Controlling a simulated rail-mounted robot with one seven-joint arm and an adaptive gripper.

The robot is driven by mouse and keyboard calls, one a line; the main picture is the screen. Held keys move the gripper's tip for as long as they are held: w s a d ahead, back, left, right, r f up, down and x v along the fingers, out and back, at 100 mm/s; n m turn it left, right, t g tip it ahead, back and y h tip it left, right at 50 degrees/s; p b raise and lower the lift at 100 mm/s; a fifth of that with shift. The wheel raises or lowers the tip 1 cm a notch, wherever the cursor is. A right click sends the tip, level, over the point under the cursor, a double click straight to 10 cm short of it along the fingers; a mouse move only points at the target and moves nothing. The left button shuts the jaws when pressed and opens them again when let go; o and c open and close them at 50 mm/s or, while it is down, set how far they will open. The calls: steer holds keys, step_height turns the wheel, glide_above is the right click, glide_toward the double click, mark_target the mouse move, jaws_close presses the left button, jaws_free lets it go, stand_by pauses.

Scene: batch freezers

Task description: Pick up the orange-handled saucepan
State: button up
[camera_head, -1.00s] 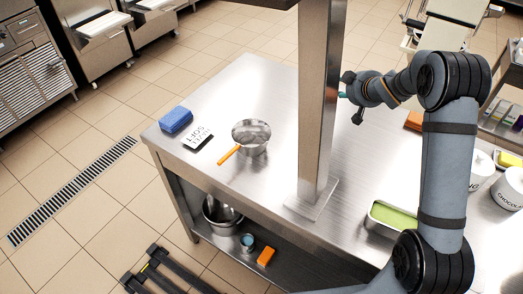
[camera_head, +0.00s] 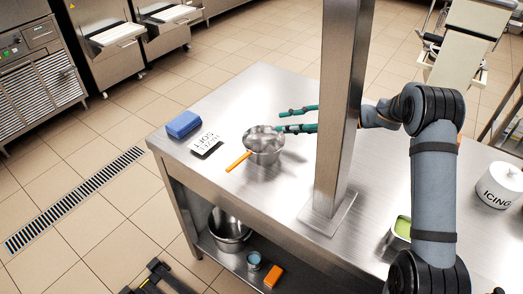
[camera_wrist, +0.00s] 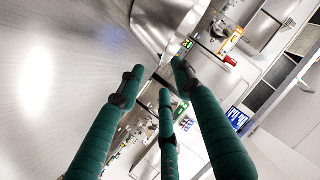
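The saucepan (camera_head: 265,143) is a small steel pan with an orange handle (camera_head: 238,162). It stands upright on the steel table (camera_head: 222,103), its handle pointing to the front left in the head view. My gripper (camera_head: 278,121) has teal fingers, spread apart with nothing between them. It reaches in from behind the post, with the fingertips at the pan's far right rim; I cannot tell whether they touch. In the wrist view the fingers (camera_wrist: 158,72) are also apart, and a curved steel surface (camera_wrist: 165,22) lies beyond them, possibly the pan. The orange handle is not clear there.
A steel post (camera_head: 337,110) rises from the table right of the pan, in front of my wrist. A blue block (camera_head: 183,124) and a lettered card (camera_head: 205,143) lie left of the pan. A white ICING tub (camera_head: 499,186) and a green-filled tray (camera_head: 402,227) stand at right.

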mark_target(273, 128)
steer(key=x, duration=0.5)
steer(key=shift+s+a+f, duration=0.1)
steer(key=shift+s+f, duration=0.15)
steer(key=shift+f, duration=0.05)
steer(key=shift+c, duration=0.3)
steer(key=c, duration=0.7)
steer(key=shift+r, duration=0.1)
jaws_close()
